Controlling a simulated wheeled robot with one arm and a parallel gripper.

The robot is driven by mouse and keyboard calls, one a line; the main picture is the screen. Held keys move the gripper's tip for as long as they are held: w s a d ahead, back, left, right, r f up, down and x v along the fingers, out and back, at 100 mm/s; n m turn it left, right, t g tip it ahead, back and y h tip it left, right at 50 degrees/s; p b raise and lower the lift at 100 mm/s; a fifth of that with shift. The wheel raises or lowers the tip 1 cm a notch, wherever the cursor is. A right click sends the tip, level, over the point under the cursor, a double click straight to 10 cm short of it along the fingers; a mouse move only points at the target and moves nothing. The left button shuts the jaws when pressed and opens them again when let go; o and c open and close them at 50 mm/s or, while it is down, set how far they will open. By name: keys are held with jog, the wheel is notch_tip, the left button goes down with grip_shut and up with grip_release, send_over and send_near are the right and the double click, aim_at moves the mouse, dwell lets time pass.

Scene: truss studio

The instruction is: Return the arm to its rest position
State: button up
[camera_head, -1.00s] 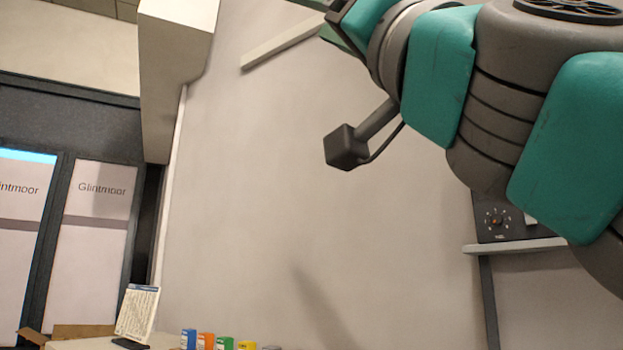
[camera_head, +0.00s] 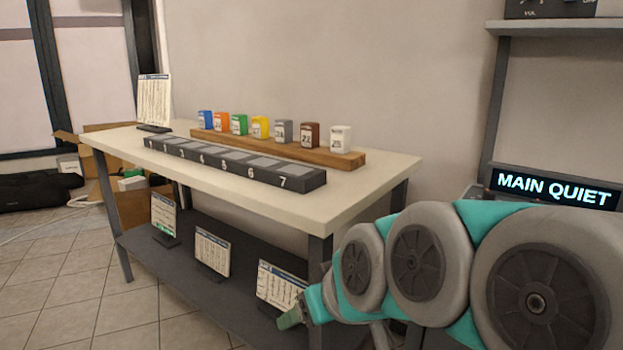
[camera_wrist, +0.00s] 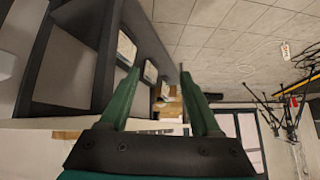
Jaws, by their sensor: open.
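My arm reaches in from the lower right of the head view, its grey and teal links folded low in front of the table. My gripper (camera_head: 290,318) is at the arm's left end, in front of the table's lower shelf, small and partly cut off from clear sight there. In the wrist view my gripper (camera_wrist: 160,80) shows two green fingers spread wide apart with nothing between them. The wrist picture looks turned over, with floor tiles at the top.
A cream table (camera_head: 380,170) carries several coloured blocks on a wooden rail (camera_head: 310,153) and a dark numbered strip (camera_head: 290,180). Cards stand on its grey lower shelf (camera_head: 190,270). A cardboard box (camera_head: 130,205) is at the left. Tiled floor (camera_head: 70,270) is open at front left.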

jog(key=s+d+f+m+g+h, duration=0.4)
jog(key=s+d+f+g, duration=0.4)
jog(key=s+d+f, duration=0.7)
notch_tip(320, 180, down, 3)
jog(key=s+m, duration=0.1)
jog(key=s, duration=0.2)
jog(key=shift+d+g+h, duration=0.25)
jog(key=shift+g+h, duration=0.05)
jog(key=shift+w, duration=0.1)
jog(key=shift+c, duration=0.3)
